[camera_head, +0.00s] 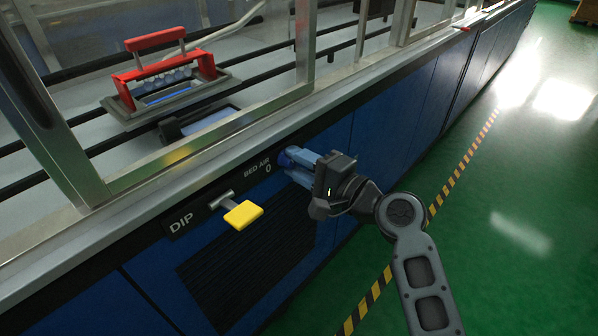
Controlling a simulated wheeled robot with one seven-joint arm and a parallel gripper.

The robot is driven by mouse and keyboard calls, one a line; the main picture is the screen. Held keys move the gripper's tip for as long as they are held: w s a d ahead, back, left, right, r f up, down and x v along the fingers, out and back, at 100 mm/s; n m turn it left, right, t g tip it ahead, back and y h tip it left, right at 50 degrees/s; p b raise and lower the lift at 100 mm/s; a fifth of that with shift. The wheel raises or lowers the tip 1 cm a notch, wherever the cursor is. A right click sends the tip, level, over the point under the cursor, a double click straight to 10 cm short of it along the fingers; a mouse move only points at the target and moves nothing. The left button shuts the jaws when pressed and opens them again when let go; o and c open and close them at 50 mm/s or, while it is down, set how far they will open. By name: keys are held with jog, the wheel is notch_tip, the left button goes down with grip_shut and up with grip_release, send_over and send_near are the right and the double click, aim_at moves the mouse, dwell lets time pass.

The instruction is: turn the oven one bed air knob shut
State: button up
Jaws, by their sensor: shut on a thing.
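The bed air knob (285,159) is a small blue round knob on the dark panel strip along the machine's front edge. The label "BED AIR" with a "0" is printed just left of it. My gripper (296,163) reaches in from the right and is shut on the knob. Its fingers cover most of the knob, so the knob's turn position cannot be seen.
A yellow-handled DIP lever (242,214) sticks out left of my gripper. A dark vent grille (255,262) lies below. Metal frame posts (305,45) and a red-handled fixture (163,65) stand above. The green floor (500,190) at right is clear.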

jog(key=shift+f+n+b, duration=0.1)
jog(key=shift+n+b, duration=1)
jog(key=shift+n, duration=0.4)
jog(key=o, duration=1.1)
jog(key=shift+c, duration=0.2)
jog(key=v, duration=0.7)
jog(key=shift+s+d, duration=0.25)
jog(key=shift+s, duration=0.1)
